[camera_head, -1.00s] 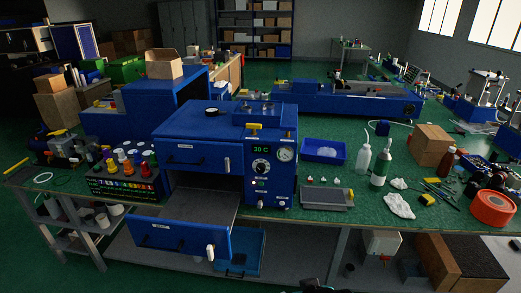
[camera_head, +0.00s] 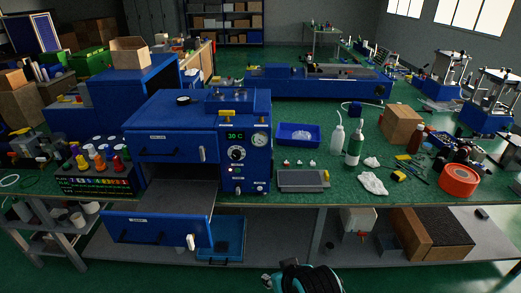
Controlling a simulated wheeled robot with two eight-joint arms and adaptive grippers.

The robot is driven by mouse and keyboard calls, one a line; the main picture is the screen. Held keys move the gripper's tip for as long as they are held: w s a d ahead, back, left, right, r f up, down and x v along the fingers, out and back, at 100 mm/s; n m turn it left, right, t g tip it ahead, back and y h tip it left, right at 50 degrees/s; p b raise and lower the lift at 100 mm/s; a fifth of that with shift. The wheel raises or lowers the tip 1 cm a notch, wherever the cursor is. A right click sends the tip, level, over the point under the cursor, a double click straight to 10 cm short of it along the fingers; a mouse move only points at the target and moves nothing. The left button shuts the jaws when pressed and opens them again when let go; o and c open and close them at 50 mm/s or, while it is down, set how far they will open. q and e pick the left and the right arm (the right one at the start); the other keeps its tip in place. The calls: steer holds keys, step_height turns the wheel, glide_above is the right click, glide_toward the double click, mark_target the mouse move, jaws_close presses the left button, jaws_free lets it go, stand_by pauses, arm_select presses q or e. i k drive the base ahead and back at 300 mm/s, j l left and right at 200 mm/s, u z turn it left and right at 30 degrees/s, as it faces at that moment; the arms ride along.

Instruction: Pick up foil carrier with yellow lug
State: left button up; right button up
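The foil carrier (camera_head: 299,181) is a flat grey plate lying on the green bench top, just right of the blue press. Its yellow lug (camera_head: 326,176) sits at its right end. Nothing touches the carrier from above. A black and teal part of one of my arms shows at the bottom edge, below the bench front and well away from the carrier. I cannot make out gripper fingers on it, and no other gripper is in view.
The blue press (camera_head: 246,143) stands left of the carrier, its lower drawer (camera_head: 158,229) pulled out. A blue tray (camera_head: 299,135) lies behind. The bench front edge is close.

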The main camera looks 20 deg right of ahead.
mark_target(307, 178)
steer(key=i+l+z, duration=0.2)
steer(key=i+l, duration=0.25)
steer(key=l, duration=0.4)
steer(key=i+l+z, duration=0.25)
steer(key=i+l, duration=0.3)
steer(key=l, duration=0.25)
steer(key=i+l+z, duration=0.2)
steer(key=i+l, duration=0.4)
steer(key=l, duration=0.1)
